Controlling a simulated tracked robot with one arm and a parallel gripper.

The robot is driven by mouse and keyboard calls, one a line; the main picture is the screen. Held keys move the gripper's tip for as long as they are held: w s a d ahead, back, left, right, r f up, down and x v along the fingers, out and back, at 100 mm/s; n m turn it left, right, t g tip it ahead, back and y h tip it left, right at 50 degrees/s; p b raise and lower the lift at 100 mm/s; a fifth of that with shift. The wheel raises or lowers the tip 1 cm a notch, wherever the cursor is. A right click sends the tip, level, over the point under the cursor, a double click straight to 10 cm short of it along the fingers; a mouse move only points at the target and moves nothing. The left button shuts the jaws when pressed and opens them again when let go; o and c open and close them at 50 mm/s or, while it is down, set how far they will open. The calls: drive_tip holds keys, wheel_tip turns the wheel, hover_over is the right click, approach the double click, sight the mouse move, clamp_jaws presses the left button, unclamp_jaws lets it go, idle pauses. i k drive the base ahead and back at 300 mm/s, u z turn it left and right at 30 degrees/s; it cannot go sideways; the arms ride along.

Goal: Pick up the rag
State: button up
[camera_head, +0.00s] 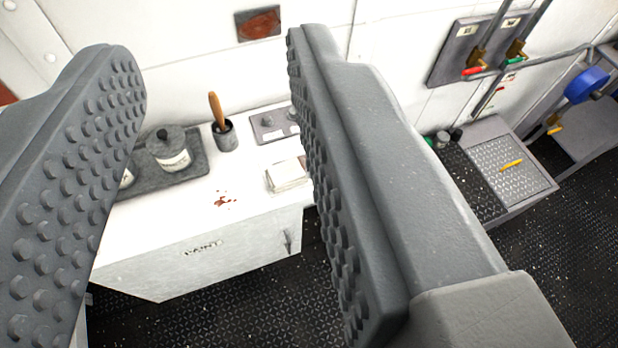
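A folded whitish cloth that looks like the rag (286,176) lies on top of a white cabinet labelled "PAINT" (160,262), near its right end. The right finger of my gripper hides its right side. My gripper (215,110) is open, its two grey studded fingers wide apart in the foreground. Nothing is between the fingers. The cloth shows in the gap, beyond the fingers and apart from them.
On the cabinet stand a dark tray (196,180) with a lidded pot (170,150), a cup with a wooden-handled tool (225,135), and a grey plate (268,124). Reddish spots mark the top. A metal bench (508,165) stands at right. Dark deck lies in front.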

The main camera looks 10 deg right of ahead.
sight(285, 175)
drive_tip(key=z, duration=0.1)
drive_tip(key=k, duration=1.25)
drive_tip(key=u, duration=0.7)
drive_tip(key=i, duration=2.15)
drive_tip(key=z, duration=0.85)
